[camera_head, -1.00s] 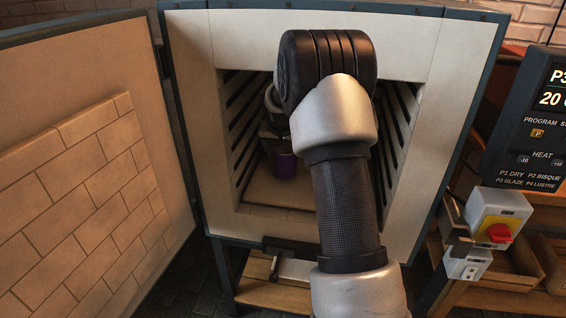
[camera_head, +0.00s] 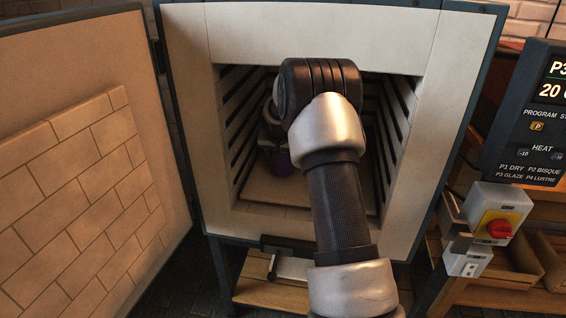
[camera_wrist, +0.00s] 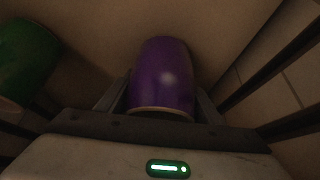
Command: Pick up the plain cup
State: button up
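A plain purple cup (camera_wrist: 163,75) with a pale band at its near end fills the middle of the wrist view, with no pattern visible on it. In the head view the cup (camera_head: 282,162) stands inside the kiln, partly covered by my gripper. My gripper (camera_wrist: 161,95) has one finger on each side of the cup. The fingers look spread around it, close to its sides; whether they touch it is hard to tell. A green rounded vessel (camera_wrist: 22,60) is at the left edge of the wrist view, cut off by the frame.
The kiln (camera_head: 226,125) is open, with grooved side walls close on both sides of my arm. Its door (camera_head: 85,190) stands open at the left. A control panel (camera_head: 540,120) and a red switch (camera_head: 499,229) are at the right. Bare kiln floor (camera_head: 310,195) shows in front of the cup.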

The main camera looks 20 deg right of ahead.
jog(key=shift+c, duration=1.4)
jog(key=shift+r, duration=0.1)
